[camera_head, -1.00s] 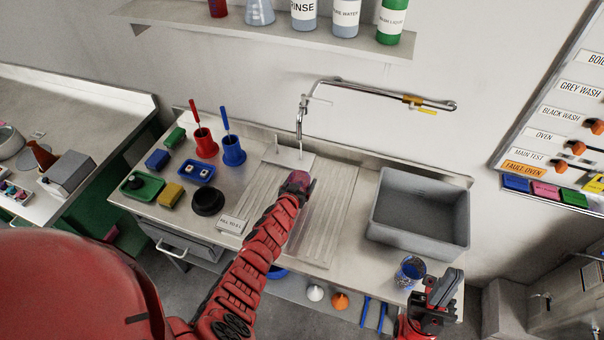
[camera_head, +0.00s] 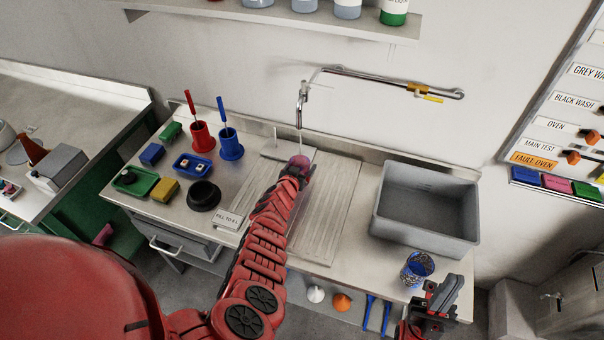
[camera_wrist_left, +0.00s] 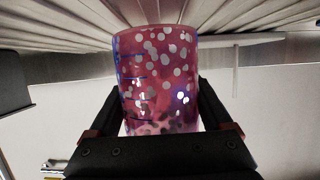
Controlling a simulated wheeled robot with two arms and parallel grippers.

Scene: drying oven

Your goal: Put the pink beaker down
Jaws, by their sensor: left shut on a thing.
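The pink beaker (camera_head: 299,161), speckled with pale dots, is over the ribbed drainboard just below the tap. In the left wrist view the beaker (camera_wrist_left: 160,75) sits between the two dark fingers, with blue marks on its side. My left gripper (camera_head: 298,172) is shut on it, and my arm hides much of it in the head view. Whether its base touches the steel cannot be told. My right gripper (camera_head: 440,298) is at the lower right, near a blue speckled beaker (camera_head: 417,266); its finger gap is unclear.
The tap (camera_head: 301,106) hangs close behind the pink beaker. A deep grey basin (camera_head: 425,210) is to the right. Red (camera_head: 202,137) and blue (camera_head: 231,146) brush holders and a black round dish (camera_head: 203,196) are on the left. The ribbed drainboard (camera_head: 328,215) has bare room.

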